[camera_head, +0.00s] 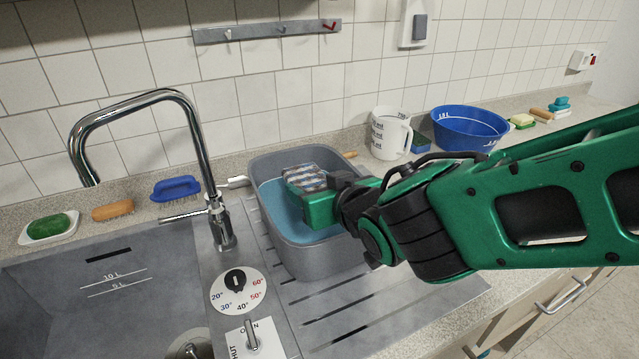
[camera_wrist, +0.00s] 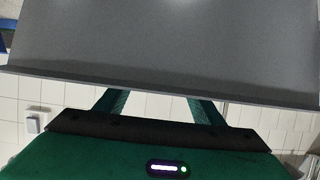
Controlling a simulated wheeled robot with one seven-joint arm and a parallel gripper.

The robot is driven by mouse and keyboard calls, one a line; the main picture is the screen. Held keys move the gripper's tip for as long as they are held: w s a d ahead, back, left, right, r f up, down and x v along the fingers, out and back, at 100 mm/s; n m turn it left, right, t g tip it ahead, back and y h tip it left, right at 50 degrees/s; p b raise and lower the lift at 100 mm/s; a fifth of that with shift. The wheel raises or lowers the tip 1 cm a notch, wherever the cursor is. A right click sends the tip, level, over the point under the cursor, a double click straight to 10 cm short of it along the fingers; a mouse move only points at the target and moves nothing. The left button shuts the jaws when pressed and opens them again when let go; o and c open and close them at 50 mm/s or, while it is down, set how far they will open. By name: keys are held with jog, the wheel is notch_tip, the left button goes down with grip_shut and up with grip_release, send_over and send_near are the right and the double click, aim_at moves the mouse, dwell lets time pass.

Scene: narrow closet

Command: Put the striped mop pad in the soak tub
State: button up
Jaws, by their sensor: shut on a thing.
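The striped mop pad (camera_head: 304,178), grey with pale and reddish stripes, is held at the end of my gripper (camera_head: 321,206) in the head view. The pad is over the soak tub (camera_head: 287,262), a grey rectangular tub with blue liquid inside, and seems above the liquid; its exact height is unclear. My gripper reaches in from the right across the tub. In the wrist view, a large grey wall with a lip, apparently the tub (camera_wrist: 165,50), hides the tips of my gripper's fingers (camera_wrist: 158,104) and the pad.
A tall chrome tap (camera_head: 190,120) and a sink (camera_head: 70,300) are left of the tub. A white measuring jug (camera_head: 391,135) and a blue basin (camera_head: 469,128) stand behind my arm. A blue brush (camera_head: 175,189) and a green soap (camera_head: 48,226) line the back ledge.

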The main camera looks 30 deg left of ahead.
jog(key=o, duration=1.1)
jog(key=shift+o, duration=0.2)
jog(key=shift+r, duration=0.1)
jog(key=shift+r, duration=3.45)
